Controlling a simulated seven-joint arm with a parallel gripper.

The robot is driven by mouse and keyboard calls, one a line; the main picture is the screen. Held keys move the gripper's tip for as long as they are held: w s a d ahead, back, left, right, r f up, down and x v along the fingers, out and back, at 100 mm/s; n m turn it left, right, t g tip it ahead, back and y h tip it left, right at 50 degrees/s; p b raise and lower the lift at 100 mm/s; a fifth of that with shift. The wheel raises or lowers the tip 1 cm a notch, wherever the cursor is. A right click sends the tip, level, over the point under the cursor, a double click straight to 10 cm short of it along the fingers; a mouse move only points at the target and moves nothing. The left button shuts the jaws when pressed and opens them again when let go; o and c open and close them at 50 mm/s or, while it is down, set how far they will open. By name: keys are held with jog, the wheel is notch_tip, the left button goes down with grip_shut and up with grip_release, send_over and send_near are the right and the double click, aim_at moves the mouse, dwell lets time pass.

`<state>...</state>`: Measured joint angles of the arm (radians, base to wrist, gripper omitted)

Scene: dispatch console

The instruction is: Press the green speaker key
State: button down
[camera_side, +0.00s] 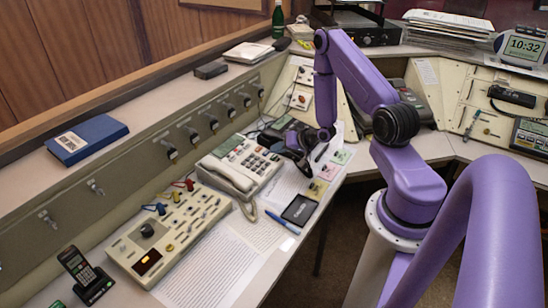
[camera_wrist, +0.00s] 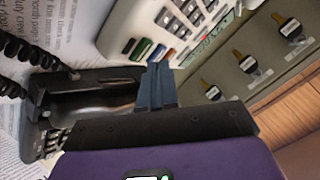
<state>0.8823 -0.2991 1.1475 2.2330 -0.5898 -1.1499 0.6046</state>
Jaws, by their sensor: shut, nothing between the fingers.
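The cream desk phone (camera_side: 238,178) stands on the console, left of my gripper (camera_side: 299,146) in the side view. In the wrist view its keypad side (camera_wrist: 180,20) fills the top middle. A small green key (camera_wrist: 140,49) sits near its edge, beside an orange and a blue key. My gripper (camera_wrist: 157,72) is shut and empty, its fingertips just below these coloured keys in the picture. I cannot tell the height between fingertips and keys. The green key is too small to make out in the side view.
A black phone (camera_wrist: 95,92) with a coiled cord lies close beside my fingers in the wrist view. A panel with several knobs (camera_wrist: 250,65) rises beyond the cream phone. A switch box (camera_side: 168,235), printed sheets (camera_side: 215,265) and a black pad (camera_side: 299,210) lie nearby.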

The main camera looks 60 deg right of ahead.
aim_at(280, 161)
jog(key=shift+f, duration=0.1)
dwell(0.3)
jog(key=shift+w+f, duration=0.1)
jog(key=shift+f, duration=0.25)
jog(key=shift+f, duration=0.3)
dwell(0.9)
jog(key=shift+r, duration=0.75)
jog(key=r, duration=0.2)
jog(key=s+r, duration=0.1)
jog(key=r, duration=0.2)
dwell(0.4)
dwell(0.6)
